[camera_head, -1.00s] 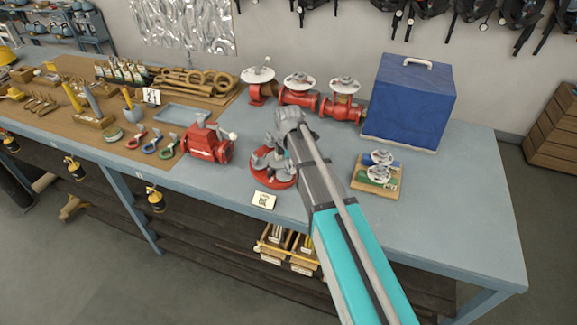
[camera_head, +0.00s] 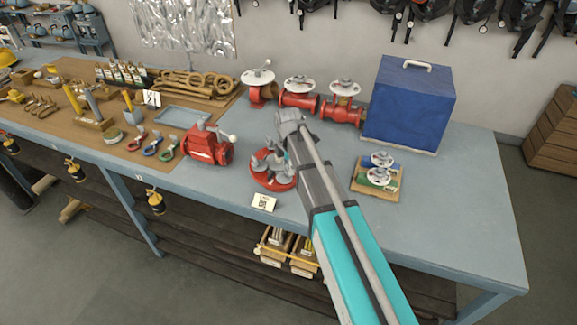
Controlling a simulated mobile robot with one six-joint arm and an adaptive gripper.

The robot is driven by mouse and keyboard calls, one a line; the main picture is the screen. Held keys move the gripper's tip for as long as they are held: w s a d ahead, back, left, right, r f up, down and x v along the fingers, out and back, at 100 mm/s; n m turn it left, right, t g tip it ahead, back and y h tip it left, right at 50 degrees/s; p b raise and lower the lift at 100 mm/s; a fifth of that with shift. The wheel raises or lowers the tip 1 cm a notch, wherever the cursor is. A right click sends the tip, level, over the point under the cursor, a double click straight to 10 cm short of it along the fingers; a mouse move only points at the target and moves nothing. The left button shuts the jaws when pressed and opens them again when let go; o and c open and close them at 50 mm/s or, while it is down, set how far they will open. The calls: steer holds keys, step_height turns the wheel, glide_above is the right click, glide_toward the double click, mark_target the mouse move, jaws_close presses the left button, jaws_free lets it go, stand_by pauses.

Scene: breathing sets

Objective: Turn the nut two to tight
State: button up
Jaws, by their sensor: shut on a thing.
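A round red flange (camera_head: 273,183) lies on the blue-grey bench, with grey metal parts standing on it. My gripper (camera_head: 272,163) points down over this flange from the right, with its fingers low among the grey parts. It is shut on a small part there, which looks like one of the nuts on the flange. My fingers and wrist hide that part, so I cannot tell which nut it is or how far it is turned. The individual nuts are too small to tell apart.
A red valve block (camera_head: 207,146) stands left of the flange, and a small card (camera_head: 263,202) stands in front. Red valves with white handwheels (camera_head: 342,108) stand behind, near a blue box (camera_head: 408,105). A wooden board with small valves (camera_head: 375,185) is on the right.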

steer(key=shift+m, duration=0.3)
steer(key=m, duration=0.7)
steer(key=shift+m, duration=0.4)
steer(key=m, duration=0.4)
steer(key=shift+m, duration=2.2)
steer(key=o, duration=1.2)
steer(key=shift+c, duration=0.2)
